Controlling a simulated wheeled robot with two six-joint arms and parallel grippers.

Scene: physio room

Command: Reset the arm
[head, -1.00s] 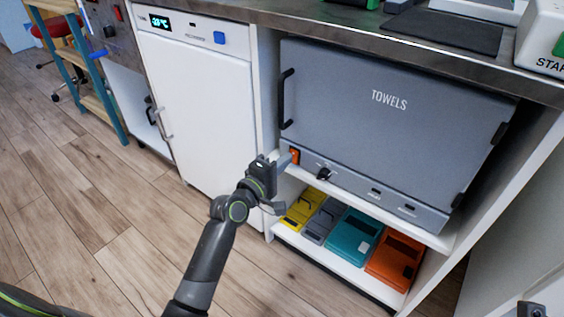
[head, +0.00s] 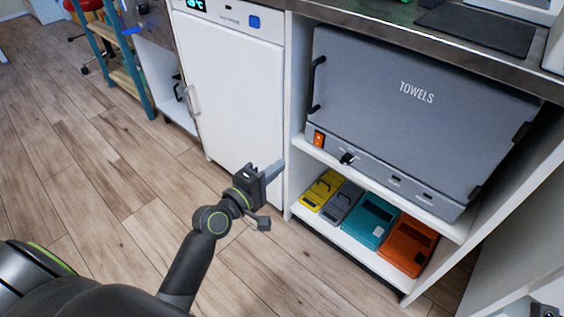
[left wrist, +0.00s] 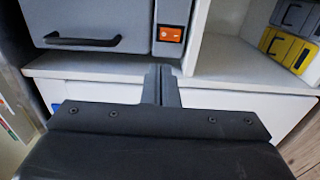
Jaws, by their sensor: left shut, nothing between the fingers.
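My left gripper (head: 272,171) is shut and empty in the head view. It hangs in the air in front of the shelf unit, left of and below the towel cabinet's orange switch (head: 319,139). In the left wrist view its closed fingers (left wrist: 161,82) point toward the white shelf edge (left wrist: 110,68), with the orange switch (left wrist: 171,34) just beyond. Whether the fingertips touch anything I cannot tell. A small part of my right gripper (head: 543,311) shows at the bottom right corner of the head view; its jaws cannot be made out.
The grey TOWELS cabinet (head: 420,120) sits closed on a shelf. Yellow (head: 322,189), grey (head: 342,203), teal (head: 371,220) and orange (head: 408,245) cases lie below. A white refrigerator (head: 236,100) stands left. The wooden floor (head: 100,170) is clear on the left.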

